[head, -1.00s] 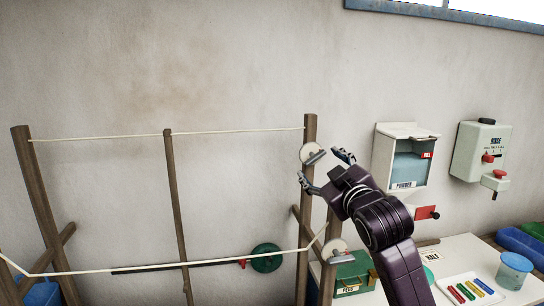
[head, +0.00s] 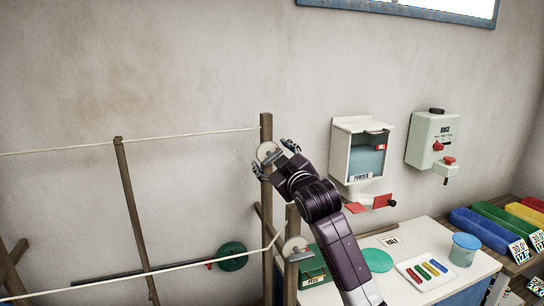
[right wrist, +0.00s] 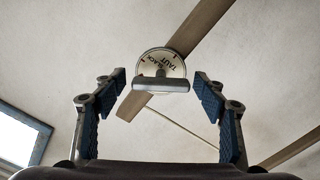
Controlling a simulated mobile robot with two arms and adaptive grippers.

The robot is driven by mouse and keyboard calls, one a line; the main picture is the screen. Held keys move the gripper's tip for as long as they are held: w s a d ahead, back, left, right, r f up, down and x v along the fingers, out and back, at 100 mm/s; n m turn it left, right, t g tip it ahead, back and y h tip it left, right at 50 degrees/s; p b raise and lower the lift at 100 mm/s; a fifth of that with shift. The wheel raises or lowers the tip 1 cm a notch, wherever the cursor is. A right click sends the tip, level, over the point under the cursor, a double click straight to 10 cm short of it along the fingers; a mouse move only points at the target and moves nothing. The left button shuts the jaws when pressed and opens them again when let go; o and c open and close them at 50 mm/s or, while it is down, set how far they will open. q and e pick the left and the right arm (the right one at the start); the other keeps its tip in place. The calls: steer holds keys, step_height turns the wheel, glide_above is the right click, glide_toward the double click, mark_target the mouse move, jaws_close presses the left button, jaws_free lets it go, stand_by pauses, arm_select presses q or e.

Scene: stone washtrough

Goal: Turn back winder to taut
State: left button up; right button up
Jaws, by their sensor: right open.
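The back winder (head: 267,152) is a round pale disc with a grey bar handle, high on the rear wooden post (head: 266,190). In the right wrist view, the disc (right wrist: 160,64) is marked TAUT and SLACK, and its bar handle (right wrist: 160,85) lies roughly level across the picture. My right gripper (head: 272,159) is open at the back winder. In the right wrist view, its fingers (right wrist: 160,82) stand apart, left and right of the handle, with gaps on both sides. The back line (head: 190,136) runs left from the post. My left gripper is not in view.
A second winder (head: 294,248) is on the front post, with the front line (head: 150,277) running left. A powder box (head: 351,178) and rinse dispenser (head: 430,140) hang on the wall to the right. Below stands a white table (head: 440,240) with a tray and tub.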

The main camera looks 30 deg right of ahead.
steer(key=shift+a, duration=0.1)
steer(key=c, duration=1.2)
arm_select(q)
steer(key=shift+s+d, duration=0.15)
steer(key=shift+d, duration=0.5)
arm_select(e)
steer(key=shift+o, duration=0.2)
